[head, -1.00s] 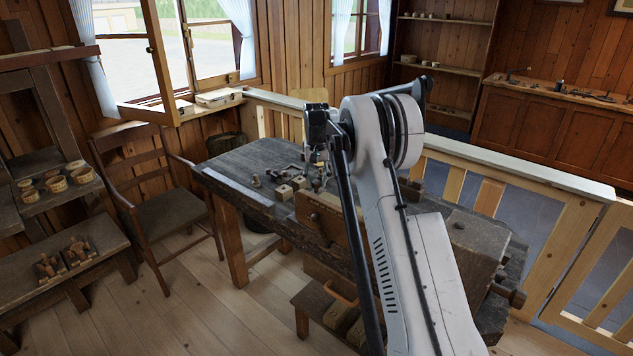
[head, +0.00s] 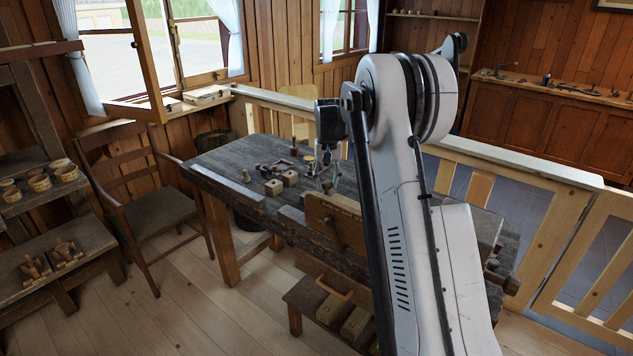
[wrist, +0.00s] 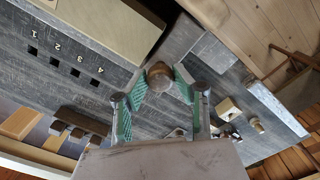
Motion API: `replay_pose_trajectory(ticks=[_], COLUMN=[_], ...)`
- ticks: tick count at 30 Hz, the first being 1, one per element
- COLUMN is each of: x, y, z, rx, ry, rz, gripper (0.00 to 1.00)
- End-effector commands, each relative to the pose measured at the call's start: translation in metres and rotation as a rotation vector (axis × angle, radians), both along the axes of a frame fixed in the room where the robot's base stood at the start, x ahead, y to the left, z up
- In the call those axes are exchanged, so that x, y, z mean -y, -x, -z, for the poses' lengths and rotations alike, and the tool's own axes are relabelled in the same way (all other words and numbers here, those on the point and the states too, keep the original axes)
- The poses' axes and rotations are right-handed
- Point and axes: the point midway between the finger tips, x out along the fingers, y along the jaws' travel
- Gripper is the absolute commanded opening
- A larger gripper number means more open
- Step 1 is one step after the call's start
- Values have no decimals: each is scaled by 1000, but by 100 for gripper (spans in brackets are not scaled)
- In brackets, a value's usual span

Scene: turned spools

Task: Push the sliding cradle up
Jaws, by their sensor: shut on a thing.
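My gripper (wrist: 159,84) has its green-padded fingers closed around a round brown wooden piece (wrist: 160,74), seen end-on in the wrist view. In the head view my gripper (head: 328,178) is low over the grey workbench (head: 225,160), just behind an upright wooden panel (head: 335,221), and the held piece is too small to make out. I cannot tell for certain which part is the sliding cradle. A pale board (wrist: 100,22) lies beyond the fingers in the wrist view.
Small wooden blocks (head: 290,178), a dark tool (head: 274,168) and a peg (head: 245,176) stand on the bench left of my gripper. The wrist view shows a row of square holes (wrist: 54,62) numbered 1 to 4. A chair (head: 150,206) stands left of the bench.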

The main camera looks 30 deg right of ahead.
Motion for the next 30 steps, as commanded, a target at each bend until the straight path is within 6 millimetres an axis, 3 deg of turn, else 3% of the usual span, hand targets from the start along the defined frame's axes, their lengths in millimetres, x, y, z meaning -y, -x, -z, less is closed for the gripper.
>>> replay_pose_trajectory(ticks=[13, 14, 17, 26, 30], x=[4, 4, 4, 3, 3], y=[8, 8, 8, 8, 8], z=[-1, -1, -1, -2, -14], rx=[1, 1, 1, 1, 1], ry=[1, 1, 1, 0, 0], rz=[1, 1, 1, 0, 0], gripper=[0, 30, 44, 45, 45])
